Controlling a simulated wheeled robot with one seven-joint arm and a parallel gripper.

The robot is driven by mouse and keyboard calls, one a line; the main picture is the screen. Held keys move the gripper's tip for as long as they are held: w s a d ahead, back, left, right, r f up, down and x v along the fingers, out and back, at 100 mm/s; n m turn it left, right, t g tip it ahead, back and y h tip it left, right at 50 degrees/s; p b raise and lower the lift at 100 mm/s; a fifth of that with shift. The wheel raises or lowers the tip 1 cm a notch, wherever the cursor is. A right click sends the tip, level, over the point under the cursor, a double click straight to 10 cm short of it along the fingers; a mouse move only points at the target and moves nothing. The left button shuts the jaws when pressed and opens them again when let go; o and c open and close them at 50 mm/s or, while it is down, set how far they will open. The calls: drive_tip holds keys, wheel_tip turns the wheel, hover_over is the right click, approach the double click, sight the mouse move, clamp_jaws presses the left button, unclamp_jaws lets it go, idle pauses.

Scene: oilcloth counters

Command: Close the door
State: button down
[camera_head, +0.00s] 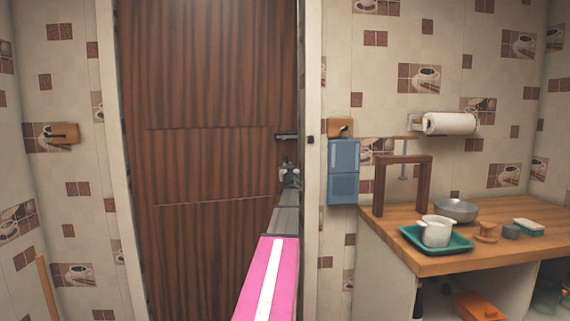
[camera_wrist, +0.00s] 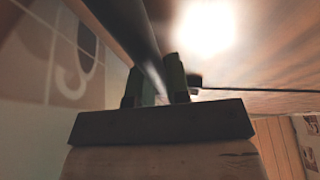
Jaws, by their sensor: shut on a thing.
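The dark brown wooden door (camera_head: 215,110) stands in its white frame in the head view and nearly fills the opening. I cannot tell whether a small gap is left at its right edge. A dark handle (camera_head: 285,136) sits near that edge. My gripper (camera_head: 289,165) is at the door's right side, just below the visible part of the handle, with my pink arm reaching up to it. In the wrist view, my gripper's fingers (camera_wrist: 155,88) are closed around a dark bar (camera_wrist: 138,42), which looks like part of the handle; the exact contact is partly hidden.
Right of the door are a blue wall box (camera_head: 343,172) and a wooden counter (camera_head: 455,263) holding a green tray (camera_head: 462,245), a white pot (camera_head: 436,232) and a metal bowl (camera_head: 456,209). A paper roll (camera_head: 450,123) hangs above.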

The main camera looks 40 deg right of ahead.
drive_tip(key=s+a, duration=0.9)
drive_tip(key=s, duration=0.2)
drive_tip(key=shift+s+a+f, duration=0.1)
drive_tip(key=shift+a, duration=0.05)
drive_tip(key=c, duration=1.1)
unclamp_jaws()
drive_tip(key=shift+s+a, duration=0.1)
drive_tip(key=shift+a, duration=0.1)
drive_tip(key=v, duration=1)
drive_tip(key=shift+s+a, duration=0.25)
drive_tip(key=shift+s, duration=0.1)
